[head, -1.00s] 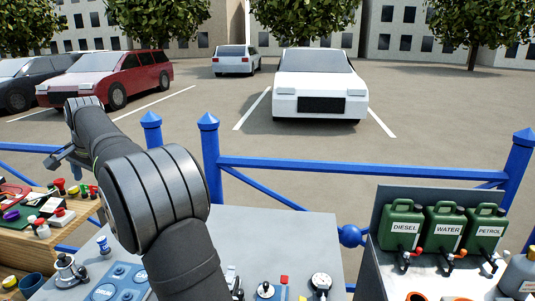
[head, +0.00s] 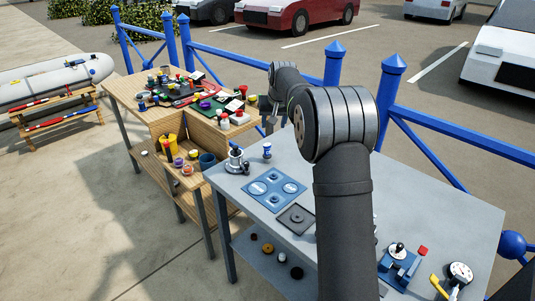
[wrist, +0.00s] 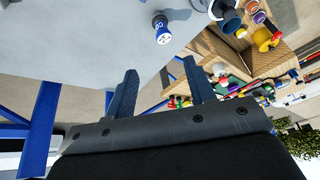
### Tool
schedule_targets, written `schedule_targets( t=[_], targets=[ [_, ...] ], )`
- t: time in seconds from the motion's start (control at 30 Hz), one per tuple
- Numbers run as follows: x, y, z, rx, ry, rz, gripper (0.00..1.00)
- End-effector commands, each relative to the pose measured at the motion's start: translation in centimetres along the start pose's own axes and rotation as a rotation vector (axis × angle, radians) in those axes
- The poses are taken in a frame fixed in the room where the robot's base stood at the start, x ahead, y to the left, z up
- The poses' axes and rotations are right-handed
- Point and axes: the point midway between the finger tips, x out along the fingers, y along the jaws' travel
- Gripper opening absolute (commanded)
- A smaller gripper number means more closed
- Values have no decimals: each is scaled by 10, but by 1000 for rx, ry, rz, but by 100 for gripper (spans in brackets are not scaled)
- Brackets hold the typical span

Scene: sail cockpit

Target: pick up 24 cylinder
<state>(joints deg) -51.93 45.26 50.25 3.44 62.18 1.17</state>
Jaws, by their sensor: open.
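I cannot read a "24" on any cylinder. A small blue-and-white cylinder (head: 267,151) stands near the far edge of the grey table. In the head view the gripper is small and partly hidden behind my arm, near the table's far edge.
The grey table (head: 228,188) holds a metal valve-like piece (head: 236,162), a blue panel with round recesses (head: 274,189) and a dark square plate (head: 296,219). The wooden bench (head: 128,90) at left is crowded with small coloured parts. Blue railings (head: 225,56) run behind.

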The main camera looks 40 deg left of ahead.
Motion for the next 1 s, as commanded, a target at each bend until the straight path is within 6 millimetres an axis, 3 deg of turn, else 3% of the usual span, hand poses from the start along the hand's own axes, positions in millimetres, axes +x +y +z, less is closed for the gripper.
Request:
schedule_targets(
  t=[0.13,0.33,0.7,1.0],
  targets=[
    [22,0,3,-138,-2,0,50],
    [44,0,4,-180,-3,0,50],
    [122,0,4,-177,-4,0,50],
    [150,0,3,-176,-1,0,50]
  ],
)
